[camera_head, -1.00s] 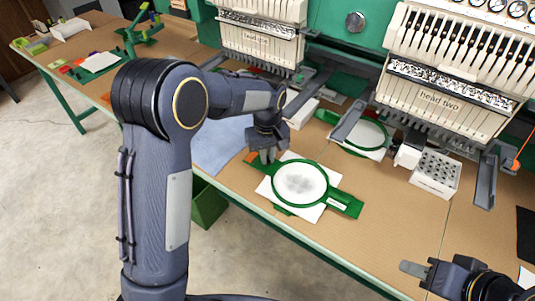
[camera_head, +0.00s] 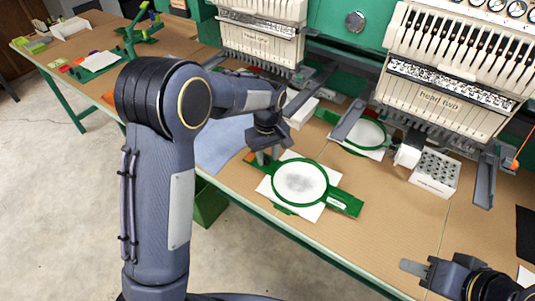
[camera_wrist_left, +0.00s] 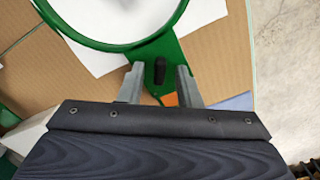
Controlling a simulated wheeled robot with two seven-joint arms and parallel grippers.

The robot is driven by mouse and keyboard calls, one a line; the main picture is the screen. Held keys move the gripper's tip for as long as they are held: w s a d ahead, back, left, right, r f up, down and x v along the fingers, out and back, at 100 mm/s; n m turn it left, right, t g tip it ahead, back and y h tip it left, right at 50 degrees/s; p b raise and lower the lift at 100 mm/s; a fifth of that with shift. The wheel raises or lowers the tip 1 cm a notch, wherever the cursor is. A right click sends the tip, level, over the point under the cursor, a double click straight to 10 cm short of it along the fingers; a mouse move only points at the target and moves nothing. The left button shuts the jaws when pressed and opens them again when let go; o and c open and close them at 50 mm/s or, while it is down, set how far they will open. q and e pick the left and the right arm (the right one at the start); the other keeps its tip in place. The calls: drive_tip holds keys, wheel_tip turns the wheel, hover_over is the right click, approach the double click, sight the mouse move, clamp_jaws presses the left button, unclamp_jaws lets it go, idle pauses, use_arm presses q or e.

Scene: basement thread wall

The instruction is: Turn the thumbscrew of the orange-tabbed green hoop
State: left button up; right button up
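The green hoop (camera_head: 300,182) lies on the table with white cloth in its ring. Its orange tab (camera_head: 251,157) shows at the left end, beside my left gripper (camera_head: 268,158). In the left wrist view, the hoop's green ring (camera_wrist_left: 115,42) is at the top and the dark thumbscrew (camera_wrist_left: 159,70) stands on its green bracket. My left gripper (camera_wrist_left: 158,84) is open, its fingers on either side of the thumbscrew with visible gaps. A bit of orange tab (camera_wrist_left: 170,99) shows between the fingers. My right gripper (camera_head: 415,268) is over the table at lower right, holding nothing visible; its finger gap is unclear.
A second green hoop (camera_head: 366,134) lies behind, under the machine head labelled head two (camera_head: 440,98). A white box with holes (camera_head: 436,172) stands to its right. Blue cloth (camera_head: 222,143) lies left of the hoop. The table's front is clear between hoop and right gripper.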

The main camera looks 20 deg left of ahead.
sight(267, 158)
use_arm(q)
wheel_tip(267, 158, up, 8)
drive_tip(key=shift+f, duration=0.25)
drive_tip(key=shift+r, duration=0.2)
idle(0.5)
drive_tip(key=shift+s+a, duration=0.1)
drive_tip(key=s+a+r+m+t+h, duration=0.2)
drive_tip(key=s+a+r, duration=0.15)
drive_tip(key=s, duration=0.65)
drive_tip(key=s+a+r+m+t+h, duration=0.2)
drive_tip(key=s+a+r, duration=0.15)
drive_tip(key=s, duration=0.65)
drive_tip(key=s+d+f+m+t, duration=0.1)
drive_tip(key=s+f+m, duration=0.1)
drive_tip(key=s, duration=0.6)
drive_tip(key=shift+s+f+m+t, duration=0.15)
drive_tip(key=shift+f+m+t, duration=0.15)
drive_tip(key=shift+f, duration=0.6)
